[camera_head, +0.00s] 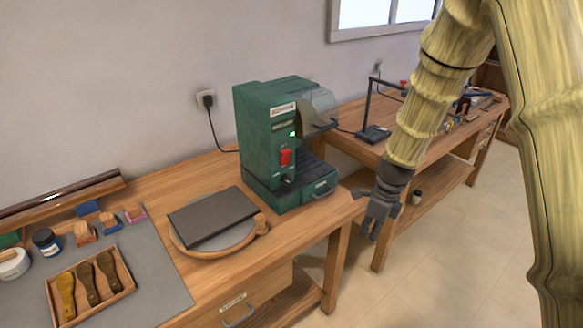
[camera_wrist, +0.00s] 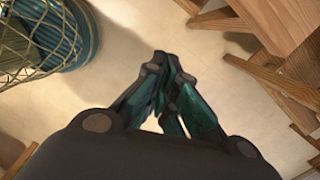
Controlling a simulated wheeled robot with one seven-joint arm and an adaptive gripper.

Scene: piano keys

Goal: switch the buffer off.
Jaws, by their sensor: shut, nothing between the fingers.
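The buffer is a green machine (camera_head: 265,140) standing on the wooden bench in the head view. Its front has a red switch (camera_head: 286,157) and a small lit green light (camera_head: 293,134) above it. A clear shield and a drawer are on its right side. My gripper (camera_head: 368,232) hangs in front of the bench's right end, to the right of and lower than the buffer, apart from it. It is shut and empty. In the wrist view its fingers (camera_wrist: 172,85) are together above the floor, and the buffer is not seen there.
A round board with a dark slab (camera_head: 213,217) lies left of the buffer. A tray of brushes (camera_head: 90,284) sits further left. A second bench (camera_head: 350,115) with a black stand is behind my arm. Open floor (camera_head: 420,265) lies below my gripper.

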